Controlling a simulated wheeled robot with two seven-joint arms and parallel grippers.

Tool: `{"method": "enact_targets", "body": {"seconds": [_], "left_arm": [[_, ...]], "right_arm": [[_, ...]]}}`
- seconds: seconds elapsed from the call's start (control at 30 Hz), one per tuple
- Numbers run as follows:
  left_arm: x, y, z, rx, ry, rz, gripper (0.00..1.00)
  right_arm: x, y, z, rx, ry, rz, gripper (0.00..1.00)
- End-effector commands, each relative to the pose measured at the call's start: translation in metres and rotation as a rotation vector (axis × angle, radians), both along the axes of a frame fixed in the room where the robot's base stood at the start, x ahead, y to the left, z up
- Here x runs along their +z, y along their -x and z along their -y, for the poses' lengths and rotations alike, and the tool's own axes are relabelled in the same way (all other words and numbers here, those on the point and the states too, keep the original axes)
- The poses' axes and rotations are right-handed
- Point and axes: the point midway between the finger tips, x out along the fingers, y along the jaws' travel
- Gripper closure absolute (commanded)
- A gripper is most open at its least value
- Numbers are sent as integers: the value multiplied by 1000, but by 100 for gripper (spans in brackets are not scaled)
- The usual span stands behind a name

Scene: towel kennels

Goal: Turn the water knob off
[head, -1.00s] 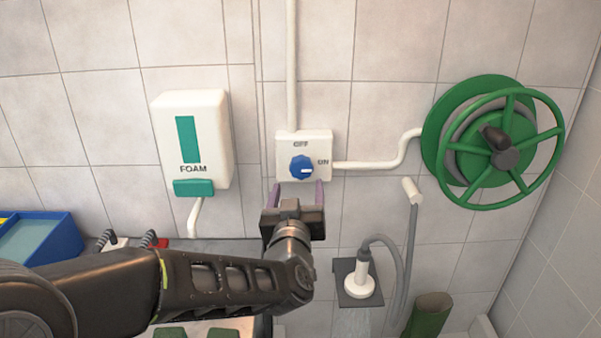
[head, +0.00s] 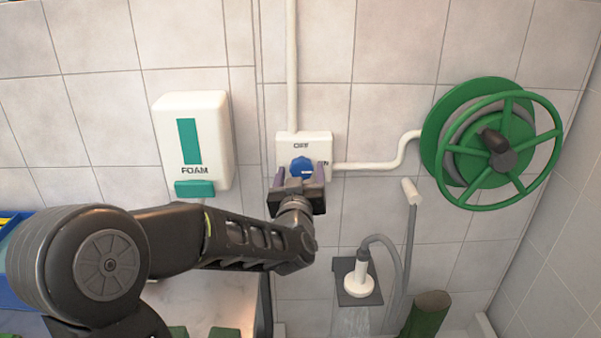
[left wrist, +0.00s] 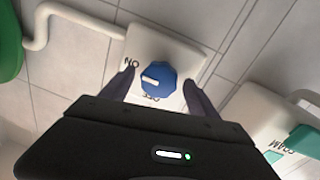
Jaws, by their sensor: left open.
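The blue water knob (head: 301,167) sits on a white wall plate (head: 318,146) marked OFF at the top and ON at the right. In the left wrist view the knob (left wrist: 158,79) shows its white mark toward ON. My left gripper (head: 299,178) is open in front of the plate, with its purple-grey fingers on either side of the lower part of the knob. In the left wrist view the fingers (left wrist: 160,88) straddle the knob with a gap on each side. I cannot tell how deep they reach. My right gripper is not in view.
A foam dispenser (head: 193,140) hangs left of the plate. A green hose reel (head: 490,145) is on the wall at right, joined by a white pipe (head: 375,160). A shower head (head: 358,280) sits in a holder below, with water spraying from it. Bare tiles surround the plate.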

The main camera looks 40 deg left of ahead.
Motion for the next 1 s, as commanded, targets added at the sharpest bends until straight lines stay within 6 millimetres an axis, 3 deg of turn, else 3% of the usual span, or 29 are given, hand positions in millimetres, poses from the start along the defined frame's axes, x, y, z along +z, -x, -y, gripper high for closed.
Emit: {"method": "enact_targets", "body": {"seconds": [0.17, 0.9, 1.0], "left_arm": [[0, 0, 0, 0, 0, 0, 30], [0, 0, 0, -1, 0, 0, 91], [0, 0, 0, -1, 1, 1, 92]], "right_arm": [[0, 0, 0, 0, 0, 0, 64], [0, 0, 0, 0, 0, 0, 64], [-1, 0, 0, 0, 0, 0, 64]]}}
